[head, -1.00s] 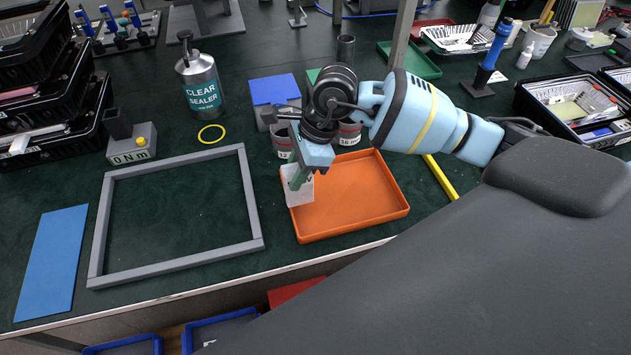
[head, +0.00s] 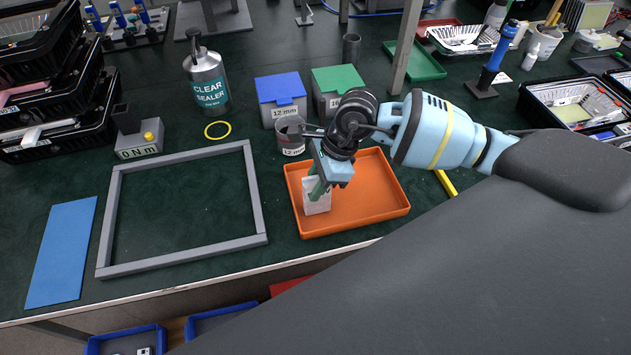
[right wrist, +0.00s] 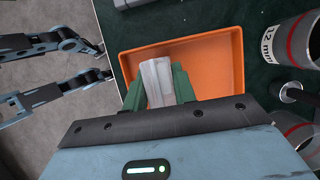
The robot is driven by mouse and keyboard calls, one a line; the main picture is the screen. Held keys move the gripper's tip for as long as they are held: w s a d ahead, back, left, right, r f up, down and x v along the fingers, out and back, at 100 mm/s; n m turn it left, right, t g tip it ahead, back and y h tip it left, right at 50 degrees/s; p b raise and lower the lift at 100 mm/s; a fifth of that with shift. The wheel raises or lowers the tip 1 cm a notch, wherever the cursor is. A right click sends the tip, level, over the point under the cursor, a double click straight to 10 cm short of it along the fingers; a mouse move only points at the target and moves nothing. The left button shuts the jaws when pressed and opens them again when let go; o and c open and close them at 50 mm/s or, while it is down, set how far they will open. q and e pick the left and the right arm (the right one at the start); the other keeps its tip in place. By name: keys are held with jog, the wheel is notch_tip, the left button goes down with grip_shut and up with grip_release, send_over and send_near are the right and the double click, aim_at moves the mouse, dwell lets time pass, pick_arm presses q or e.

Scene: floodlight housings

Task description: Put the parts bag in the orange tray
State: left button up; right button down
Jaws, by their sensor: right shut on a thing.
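The parts bag (head: 318,199) is a small whitish pouch. My right gripper (head: 318,186) is shut on it, with a green finger on each side of the bag (right wrist: 157,80) in the right wrist view. The orange tray (head: 372,205) lies near the table's front edge, and it also fills the middle of the right wrist view (right wrist: 215,62). The bag is over the left part of the tray, inside its left rim. I cannot tell whether it touches the tray's floor. The rest of the tray is empty.
A grey frame (head: 257,205) lies left of the tray. A tin (head: 290,138), a blue-lidded box (head: 281,92) and a green-lidded box (head: 338,82) stand behind it. A yellow bar (head: 446,183) lies at its right.

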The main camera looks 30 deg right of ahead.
jog(key=shift+f, duration=0.2)
jog(key=c, duration=1.1)
grip_release()
jog(key=shift+r, duration=0.2)
jog(key=v, duration=1.2)
